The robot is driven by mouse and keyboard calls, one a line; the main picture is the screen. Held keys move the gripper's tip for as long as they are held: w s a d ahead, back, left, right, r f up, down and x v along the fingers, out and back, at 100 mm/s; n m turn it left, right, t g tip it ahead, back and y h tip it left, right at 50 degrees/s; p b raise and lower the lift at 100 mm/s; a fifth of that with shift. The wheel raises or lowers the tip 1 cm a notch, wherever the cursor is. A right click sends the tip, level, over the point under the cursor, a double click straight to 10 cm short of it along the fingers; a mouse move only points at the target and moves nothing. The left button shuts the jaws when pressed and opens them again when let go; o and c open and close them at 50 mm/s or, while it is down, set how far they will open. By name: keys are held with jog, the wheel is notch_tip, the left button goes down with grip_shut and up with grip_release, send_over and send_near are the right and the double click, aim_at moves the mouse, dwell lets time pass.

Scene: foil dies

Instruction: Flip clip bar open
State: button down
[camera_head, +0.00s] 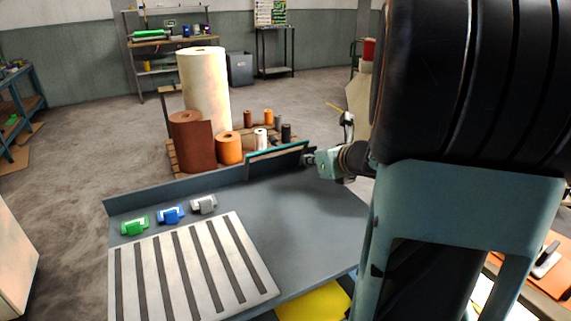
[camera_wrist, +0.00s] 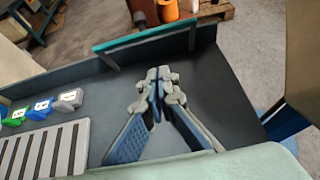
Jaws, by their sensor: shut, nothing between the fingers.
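A long teal bar, which looks like the clip bar (camera_head: 277,151), stands along the back edge of the grey worktable (camera_head: 300,225). My gripper (camera_head: 308,160) is at the right end of the bar in the head view. In the wrist view my gripper (camera_wrist: 158,78) has its fingertips together and empty, in front of the bar's right part.
Green (camera_head: 135,225), blue (camera_head: 171,215) and grey (camera_head: 203,204) small blocks sit left on the table, behind a pale slotted plate (camera_head: 190,265). Several rolls, including a tall cream one (camera_head: 205,90), stand behind the table. The table's middle is clear.

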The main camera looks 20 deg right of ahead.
jog(key=w+a+f, duration=0.1)
jog(key=w+f, duration=0.2)
jog(key=w, duration=0.8)
jog(key=shift+w+a+f+y, duration=0.2)
jog(key=shift+a+f+y, duration=0.05)
jog(key=shift+a+y, duration=0.1)
